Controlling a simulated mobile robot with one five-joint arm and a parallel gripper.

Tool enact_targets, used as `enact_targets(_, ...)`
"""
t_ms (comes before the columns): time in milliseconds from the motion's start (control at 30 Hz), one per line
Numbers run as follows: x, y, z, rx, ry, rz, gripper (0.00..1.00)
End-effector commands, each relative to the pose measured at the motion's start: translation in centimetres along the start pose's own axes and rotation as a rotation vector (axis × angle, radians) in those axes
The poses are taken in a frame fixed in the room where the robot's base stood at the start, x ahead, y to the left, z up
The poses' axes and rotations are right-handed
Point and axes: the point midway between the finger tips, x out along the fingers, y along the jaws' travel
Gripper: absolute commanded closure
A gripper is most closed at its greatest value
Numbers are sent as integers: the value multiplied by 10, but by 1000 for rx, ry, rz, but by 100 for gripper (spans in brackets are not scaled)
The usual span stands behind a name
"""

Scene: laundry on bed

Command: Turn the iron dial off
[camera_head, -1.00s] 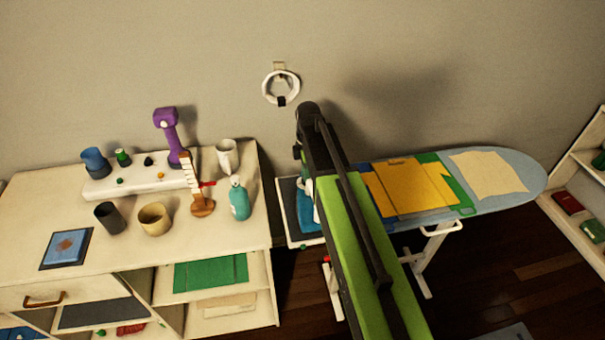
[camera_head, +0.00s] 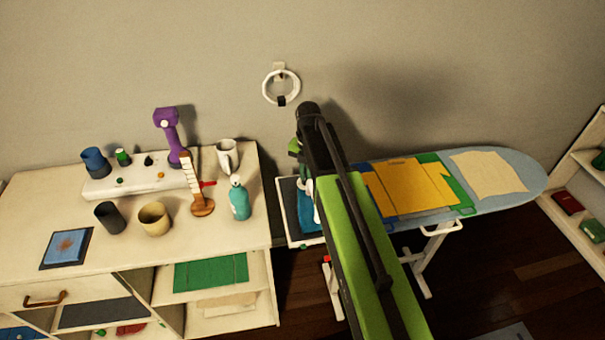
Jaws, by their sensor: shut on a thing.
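The iron (camera_head: 308,212) shows only as a small blue and white patch at the left end of the ironing board (camera_head: 515,172), beside my green and black arm. Its dial is hidden behind my arm. My gripper (camera_head: 301,168) is mostly hidden under the arm's end. A green part and a dark part of it show just left of the arm, above the iron. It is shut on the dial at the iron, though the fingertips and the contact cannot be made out.
A dresser (camera_head: 75,210) on the left holds a teal spray bottle (camera_head: 239,201), a white mug (camera_head: 227,156), a purple device (camera_head: 170,135) and cups. Folded yellow cloth (camera_head: 410,187) lies on the board. A white ring (camera_head: 281,87) hangs on the wall.

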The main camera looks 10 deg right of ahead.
Motion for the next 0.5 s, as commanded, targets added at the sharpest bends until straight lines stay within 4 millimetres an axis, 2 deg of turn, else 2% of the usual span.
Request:
enact_targets(300, 0, -2, -1, -261, 3, -4, 100)
enact_targets(500, 0, -2, 0, -376, 3, -4, 100)
